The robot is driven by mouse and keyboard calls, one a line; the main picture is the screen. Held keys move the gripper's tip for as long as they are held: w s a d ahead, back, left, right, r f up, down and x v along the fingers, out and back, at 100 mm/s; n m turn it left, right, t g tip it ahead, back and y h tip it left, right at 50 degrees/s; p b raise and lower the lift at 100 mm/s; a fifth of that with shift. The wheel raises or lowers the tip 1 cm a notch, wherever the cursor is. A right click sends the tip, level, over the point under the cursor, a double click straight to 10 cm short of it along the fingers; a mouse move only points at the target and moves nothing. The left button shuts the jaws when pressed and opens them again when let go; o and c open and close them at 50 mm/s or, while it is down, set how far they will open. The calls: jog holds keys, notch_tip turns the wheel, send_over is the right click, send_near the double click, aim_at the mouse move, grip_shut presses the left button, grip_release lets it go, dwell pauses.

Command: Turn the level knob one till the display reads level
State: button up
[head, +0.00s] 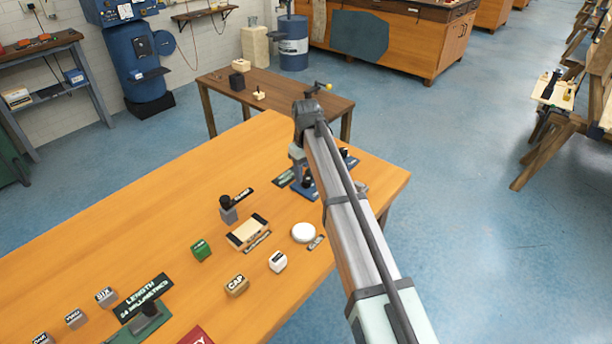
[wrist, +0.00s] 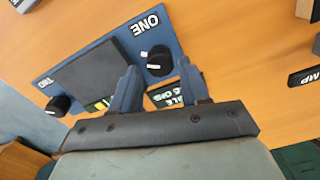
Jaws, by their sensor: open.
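A blue panel (wrist: 112,48) carries a dark display block and two black knobs with white pointer marks. Knob one (wrist: 160,61) is by the word ONE. Knob two (wrist: 60,104) is at the panel's other end, by TWO. My gripper (wrist: 157,65) is open, its two blue fingers pointing at knob one, which shows between the tips; I cannot tell if they touch it. The display's (wrist: 98,72) face is turned away, so its reading cannot be seen. In the head view, the panel (head: 303,189) is partly hidden behind my arm.
A dark label plate (wrist: 168,95) shows behind the fingers. On the wooden table (head: 110,240), a white disc (head: 303,232), a cream tray (head: 248,232), a green block (head: 201,250) and several labelled blocks lie left of my arm.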

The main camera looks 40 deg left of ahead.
aim_at(306, 179)
jog(key=shift+f, duration=0.85)
jog(key=shift+c, duration=0.4)
jog(key=c, duration=0.7)
jog(key=shift+m, duration=1.7)
jog(key=o, duration=0.8)
notch_tip(306, 179, up, 14)
jog(key=shift+f, duration=0.1)
